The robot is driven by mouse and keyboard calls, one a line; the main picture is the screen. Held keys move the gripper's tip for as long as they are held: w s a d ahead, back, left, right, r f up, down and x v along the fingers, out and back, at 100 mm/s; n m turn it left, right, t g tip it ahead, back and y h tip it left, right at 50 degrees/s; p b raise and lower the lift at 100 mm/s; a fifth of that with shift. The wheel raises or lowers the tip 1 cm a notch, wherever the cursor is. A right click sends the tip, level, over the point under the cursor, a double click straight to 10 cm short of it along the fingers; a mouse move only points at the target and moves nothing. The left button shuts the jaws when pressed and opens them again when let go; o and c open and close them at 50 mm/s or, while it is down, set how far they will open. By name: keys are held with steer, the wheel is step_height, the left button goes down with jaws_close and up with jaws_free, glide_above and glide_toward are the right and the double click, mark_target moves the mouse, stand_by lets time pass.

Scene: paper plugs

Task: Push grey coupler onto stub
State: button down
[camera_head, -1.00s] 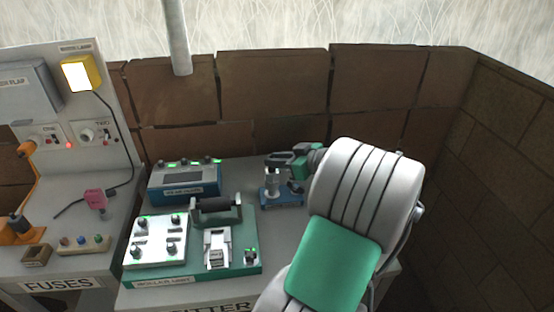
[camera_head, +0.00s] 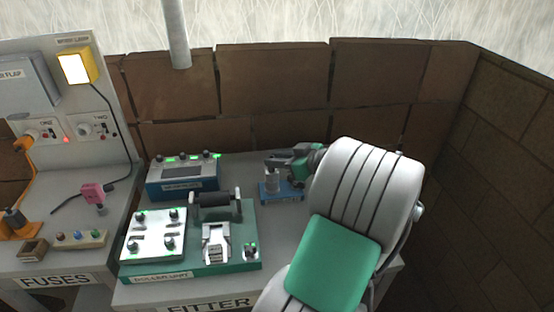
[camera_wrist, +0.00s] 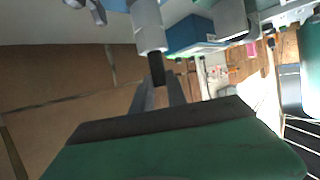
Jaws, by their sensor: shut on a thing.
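My gripper (camera_head: 275,160) is above the blue base (camera_head: 290,197) on the back right of the bench. Its dark jaws are shut on the grey coupler, which shows in the wrist view as a pale upright cylinder (camera_wrist: 149,28) beyond the dark fingertips (camera_wrist: 156,70). In the head view a grey upright piece (camera_head: 271,182) stands between the jaws and the blue base. It is too small to tell where coupler ends and stub begins, or how far the coupler sits over the stub.
A blue box with green lights (camera_head: 182,178) stands left of the blue base. A green rig (camera_head: 190,268) with a white panel and a black roller is in front of it. The fuse bench (camera_head: 60,262) is at the left. A brick wall (camera_head: 270,85) closes the back.

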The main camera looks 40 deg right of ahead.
steer(key=shift+f, duration=0.3)
steer(key=c, duration=1.2)
jaws_free()
steer(key=shift+c, duration=0.2)
steer(key=v, duration=0.8)
steer(key=shift+b, duration=0.45)
steer(key=shift+r, duration=0.1)
